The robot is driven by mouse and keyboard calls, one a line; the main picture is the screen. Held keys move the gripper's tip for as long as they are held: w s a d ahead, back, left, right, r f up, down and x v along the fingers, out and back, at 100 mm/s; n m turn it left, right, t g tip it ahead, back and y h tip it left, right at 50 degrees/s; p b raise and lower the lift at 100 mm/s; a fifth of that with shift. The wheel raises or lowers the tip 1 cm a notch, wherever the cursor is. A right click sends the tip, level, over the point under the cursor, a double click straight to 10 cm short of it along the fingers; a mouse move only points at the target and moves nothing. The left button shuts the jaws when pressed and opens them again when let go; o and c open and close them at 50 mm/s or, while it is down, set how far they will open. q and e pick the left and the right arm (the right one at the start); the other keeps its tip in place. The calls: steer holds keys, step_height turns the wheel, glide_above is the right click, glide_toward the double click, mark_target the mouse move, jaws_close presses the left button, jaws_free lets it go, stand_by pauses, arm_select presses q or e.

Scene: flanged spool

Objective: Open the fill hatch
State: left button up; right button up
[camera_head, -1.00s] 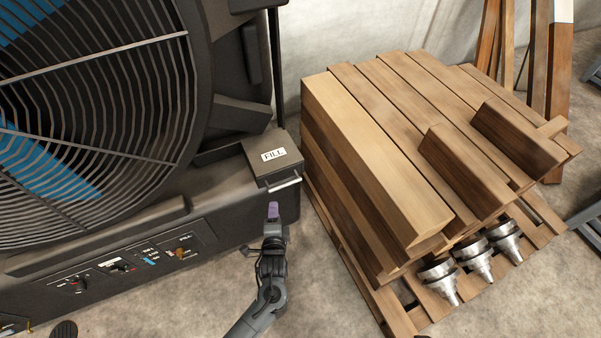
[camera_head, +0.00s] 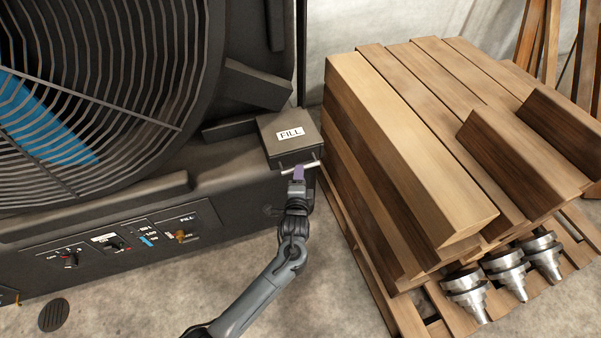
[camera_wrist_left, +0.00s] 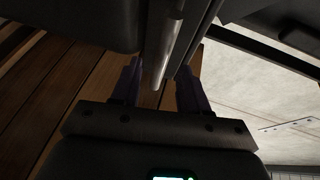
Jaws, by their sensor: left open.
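The fill hatch (camera_head: 284,130) is a dark square lid with a white FILL label, shut on the front right corner of the big machine. A light metal bar handle (camera_head: 309,165) runs along its front edge. My left gripper (camera_head: 298,173) is at the handle, its purple fingertips overlapping it in the head view. In the left wrist view the open fingers (camera_wrist_left: 158,85) stand on either side of the handle bar (camera_wrist_left: 170,45), with a gap visible beside it. Whether a finger touches the bar I cannot tell. My right gripper is not in view.
The machine's large round grille (camera_head: 90,90) fills the left, above a control panel (camera_head: 130,240) with knobs. A stack of wooden beams (camera_head: 400,150) on a pallet stands close to the right of the hatch. Metal cone-shaped parts (camera_head: 505,270) lie at the pallet's front.

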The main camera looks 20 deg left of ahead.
arm_select(q)
steer(key=b+x, duration=0.1)
steer(key=x, duration=0.2)
steer(key=shift+w+a+b, duration=0.1)
steer(key=shift+w+b, duration=0.2)
steer(key=shift+w, duration=0.1)
steer(key=shift+w+a+f, duration=0.1)
steer(key=shift+w, duration=0.25)
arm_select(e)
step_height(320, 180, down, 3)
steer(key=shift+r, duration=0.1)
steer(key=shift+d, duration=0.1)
arm_select(q)
steer(key=shift+c, duration=0.2)
jaws_close()
